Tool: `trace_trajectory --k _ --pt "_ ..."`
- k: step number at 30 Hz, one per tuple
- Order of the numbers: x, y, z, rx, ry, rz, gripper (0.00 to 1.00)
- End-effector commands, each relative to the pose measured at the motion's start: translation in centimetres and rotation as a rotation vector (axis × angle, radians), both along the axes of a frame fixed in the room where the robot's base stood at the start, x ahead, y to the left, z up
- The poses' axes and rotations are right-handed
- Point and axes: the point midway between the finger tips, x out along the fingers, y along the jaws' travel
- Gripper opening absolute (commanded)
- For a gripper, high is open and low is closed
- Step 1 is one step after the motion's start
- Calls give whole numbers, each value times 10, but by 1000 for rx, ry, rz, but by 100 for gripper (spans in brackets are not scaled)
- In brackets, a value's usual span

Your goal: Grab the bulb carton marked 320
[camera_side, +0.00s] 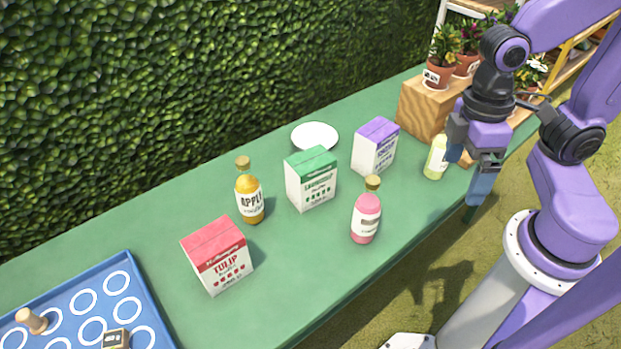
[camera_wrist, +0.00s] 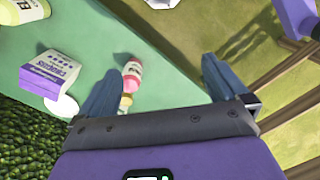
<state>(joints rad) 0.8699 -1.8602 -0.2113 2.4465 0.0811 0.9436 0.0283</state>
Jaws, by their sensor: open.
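Three cartons stand on the green table: a red-topped one lettered TULIP (camera_side: 218,257), a green-topped one (camera_side: 311,178) and a purple-topped one (camera_side: 375,147). I cannot read the number 320 on any of them. The purple-topped carton also shows at the left in the wrist view (camera_wrist: 50,76). My gripper (camera_side: 471,205) is open and empty, pointing down at the table's right side, beside the pale yellow bottle and apart from every carton.
An amber bottle (camera_side: 249,196), a pink bottle (camera_side: 366,218) and a pale yellow bottle (camera_side: 435,160) stand among the cartons. A white plate (camera_side: 315,135) and a wooden block (camera_side: 424,108) with potted plants are behind. A blue tray (camera_side: 150,300) is front left; a hedge (camera_side: 180,80) backs the table.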

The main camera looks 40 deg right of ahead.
Motion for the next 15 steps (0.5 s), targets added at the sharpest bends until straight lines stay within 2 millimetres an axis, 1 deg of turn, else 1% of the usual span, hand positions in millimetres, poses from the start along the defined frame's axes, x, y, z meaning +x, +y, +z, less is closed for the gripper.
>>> trace_trajectory --k 1,8,14,15 --pt "8 3 -3 -15 44 -89 100" --pt "50 18 -15 -43 260 -509 100" --pt "95 25 -28 -33 456 -866 100" --pt "106 26 -32 -26 495 -938 100"
